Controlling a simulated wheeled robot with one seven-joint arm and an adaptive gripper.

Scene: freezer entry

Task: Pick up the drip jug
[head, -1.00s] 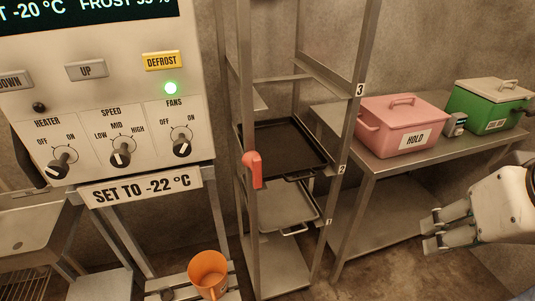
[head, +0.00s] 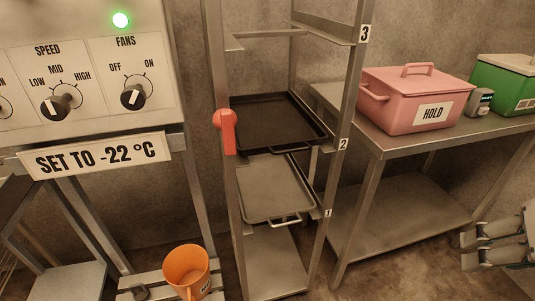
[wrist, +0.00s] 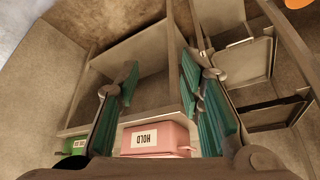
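The drip jug looks to be the orange jug (head: 187,270), standing on a low slatted stand at the bottom of the head view, below the control panel. A small part of something orange (wrist: 298,3) shows at the top right corner of the wrist view. My gripper (head: 466,252) is at the lower right of the head view, far to the right of the jug. In the wrist view its two teal-padded fingers (wrist: 157,90) are spread apart with nothing between them.
A shelf rack with a black tray (head: 275,120), a grey tray (head: 275,190) and a red handle (head: 226,130) stands right of the jug. A steel table (head: 400,147) holds a pink HOLD box (head: 412,95) and a green box (head: 505,82). A control panel (head: 90,70) rises above the jug.

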